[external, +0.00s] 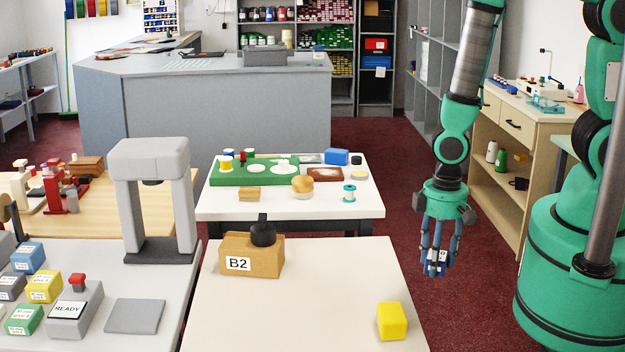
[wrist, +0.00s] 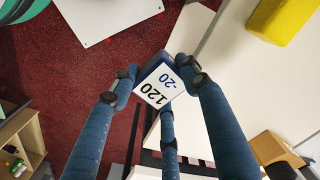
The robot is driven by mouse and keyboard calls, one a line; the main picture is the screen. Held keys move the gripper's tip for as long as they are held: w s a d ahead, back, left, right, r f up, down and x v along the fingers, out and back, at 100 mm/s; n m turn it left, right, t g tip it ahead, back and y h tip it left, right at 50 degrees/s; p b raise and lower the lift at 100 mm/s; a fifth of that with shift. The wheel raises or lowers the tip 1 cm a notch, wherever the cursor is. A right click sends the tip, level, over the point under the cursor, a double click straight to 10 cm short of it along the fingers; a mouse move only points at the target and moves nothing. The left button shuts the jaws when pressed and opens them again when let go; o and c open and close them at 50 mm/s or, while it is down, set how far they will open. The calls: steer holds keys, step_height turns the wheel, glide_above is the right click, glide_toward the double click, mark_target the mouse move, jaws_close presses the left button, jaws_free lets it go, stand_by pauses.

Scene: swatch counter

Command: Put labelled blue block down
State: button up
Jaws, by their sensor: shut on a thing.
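My gripper (external: 437,268) has three blue fingers and points down. It is shut on a small blue block with a white label (wrist: 158,84); the label reads "120" and "-20" in the wrist view. In the external view the block (external: 436,256) is mostly hidden between the fingers. The gripper hangs in the air just right of the near white table (external: 320,290). In the wrist view the block shows against the red carpet, beside the table's edge.
On the near table are a tan block marked B2 (external: 250,256) with a black knob and a yellow block (external: 392,321). The tabletop between them is bare. Behind stands another white table with a green tray (external: 230,178). Left are a grey arch (external: 150,200) and a grey pad (external: 135,316).

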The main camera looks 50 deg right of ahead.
mark_target(367, 281)
steer(key=shift+w+a, duration=0.1)
steer(key=shift+w, duration=0.05)
steer(key=w+a, duration=0.2)
steer(key=w, duration=0.2)
steer(key=w+a+f, duration=0.1)
steer(key=w+a, duration=0.2)
steer(key=w, duration=0.2)
steer(key=w+a+b, duration=0.1)
steer(key=w+a, duration=0.1)
steer(key=w, duration=0.2)
steer(key=shift+w+a+f, duration=0.25)
steer(key=shift+w+a, duration=0.05)
steer(key=shift+w, duration=0.1)
steer(key=shift+f+b, duration=0.4)
steer(key=shift+f, duration=1.35)
steer(key=shift+f, duration=0.1)
steer(key=o, duration=1.5)
